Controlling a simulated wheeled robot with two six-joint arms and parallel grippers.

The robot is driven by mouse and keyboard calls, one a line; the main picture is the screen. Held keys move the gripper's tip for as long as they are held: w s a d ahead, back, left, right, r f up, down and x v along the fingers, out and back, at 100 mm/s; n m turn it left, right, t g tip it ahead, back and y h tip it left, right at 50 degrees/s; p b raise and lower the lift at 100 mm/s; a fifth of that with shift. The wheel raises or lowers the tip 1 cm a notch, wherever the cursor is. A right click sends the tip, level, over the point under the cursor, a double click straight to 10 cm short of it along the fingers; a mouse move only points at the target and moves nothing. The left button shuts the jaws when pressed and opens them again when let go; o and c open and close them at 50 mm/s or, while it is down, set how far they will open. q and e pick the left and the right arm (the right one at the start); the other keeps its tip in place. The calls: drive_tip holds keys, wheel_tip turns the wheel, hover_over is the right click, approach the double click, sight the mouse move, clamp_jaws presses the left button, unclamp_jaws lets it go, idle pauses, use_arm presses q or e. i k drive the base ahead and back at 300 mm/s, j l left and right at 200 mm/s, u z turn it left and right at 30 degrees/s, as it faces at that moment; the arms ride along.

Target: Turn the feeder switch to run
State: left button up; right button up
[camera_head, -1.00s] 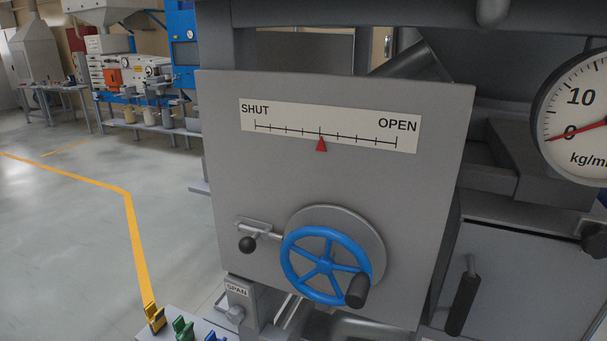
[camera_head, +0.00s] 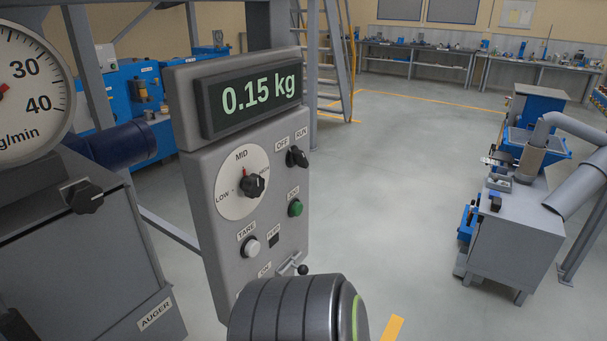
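The feeder switch (camera_head: 297,157) is a black rotary knob at the upper right of the grey control panel (camera_head: 210,205). The labels OFF and RUN stand above it, OFF on the left and RUN on the right. Which label the knob points to is too small to tell. The display (camera_head: 258,96) above reads 0.15 kg. Neither of my grippers is in view, and nothing touches the switch.
The panel also carries a LOW-MID-HIGH dial (camera_head: 252,185), a green button (camera_head: 295,208) and a TARE button (camera_head: 250,247). A dark ribbed cylindrical part hides its lower end. A gauge (camera_head: 28,85) stands left. Open floor lies to the right.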

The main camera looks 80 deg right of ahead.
sight(297, 157)
drive_tip(key=z, duration=2.45)
